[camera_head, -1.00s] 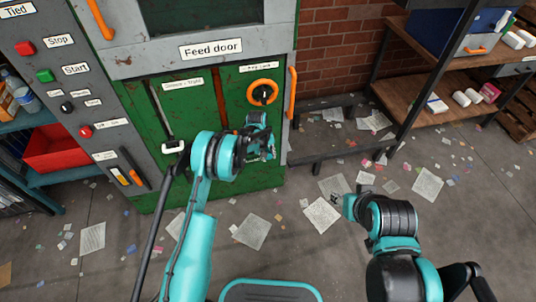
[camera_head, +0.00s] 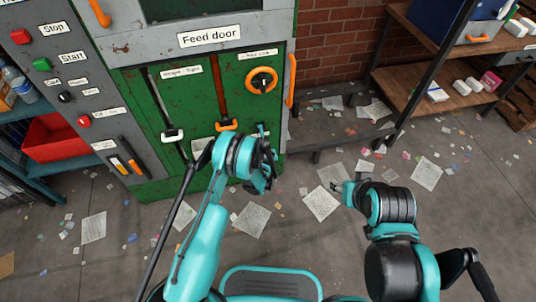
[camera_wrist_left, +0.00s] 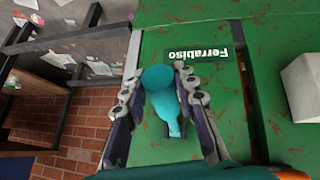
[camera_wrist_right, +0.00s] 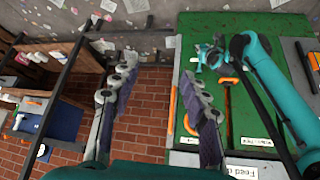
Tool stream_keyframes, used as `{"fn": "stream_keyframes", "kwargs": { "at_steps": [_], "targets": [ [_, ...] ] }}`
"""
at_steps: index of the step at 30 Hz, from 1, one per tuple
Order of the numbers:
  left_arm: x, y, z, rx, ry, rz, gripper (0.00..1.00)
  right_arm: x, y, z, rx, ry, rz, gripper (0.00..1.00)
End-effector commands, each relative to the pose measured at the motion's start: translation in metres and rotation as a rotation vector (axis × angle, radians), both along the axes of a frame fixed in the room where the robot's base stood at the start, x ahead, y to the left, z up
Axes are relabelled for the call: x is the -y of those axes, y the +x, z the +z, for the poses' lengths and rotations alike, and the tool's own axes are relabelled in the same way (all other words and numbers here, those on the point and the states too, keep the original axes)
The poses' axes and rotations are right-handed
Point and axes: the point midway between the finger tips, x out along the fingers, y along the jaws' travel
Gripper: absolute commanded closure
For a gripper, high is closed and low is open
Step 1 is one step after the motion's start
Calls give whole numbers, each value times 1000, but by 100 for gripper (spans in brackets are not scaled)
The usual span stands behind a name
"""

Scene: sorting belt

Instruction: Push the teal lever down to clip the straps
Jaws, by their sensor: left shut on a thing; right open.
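The teal lever (camera_wrist_left: 165,90) stands out from the green machine panel and lies between the fingers of my left gripper (camera_wrist_left: 158,84) in the left wrist view. Both fingers close on it. In the head view my left gripper (camera_head: 264,165) is at the lower right of the green panel (camera_head: 190,100), and the arm and fingers hide most of the lever there. My right gripper (camera_head: 343,188) is open and empty, held low to the right of the machine. Its parted fingers also show in the right wrist view (camera_wrist_right: 155,80).
A white-handled lever (camera_head: 172,135) and an orange-handled lever (camera_head: 227,125) sit in slots left of my left gripper. An orange ring (camera_head: 262,80) is above it. A dark metal frame (camera_head: 345,140) and shelves (camera_head: 440,85) stand right. Papers litter the floor.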

Motion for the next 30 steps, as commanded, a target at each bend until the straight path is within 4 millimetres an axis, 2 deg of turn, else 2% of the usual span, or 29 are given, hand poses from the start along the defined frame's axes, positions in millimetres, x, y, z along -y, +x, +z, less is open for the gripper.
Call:
{"fn": "stream_keyframes", "kwargs": {
  "at_steps": [14,19,20,23,30],
  "targets": [
    [0,1,-3,16,5,1,100,0,0,0,0,0,0,54],
    [0,1,-3,16,5,1,100,-1,4,3,-4,-8,18,97],
    [0,1,-3,16,5,1,100,-2,7,4,-7,-13,28,100],
    [0,1,-3,16,5,1,100,-7,21,11,-20,-39,86,100],
    [0,1,-3,16,5,1,100,-26,80,27,-71,-145,329,100]
  ]
}}
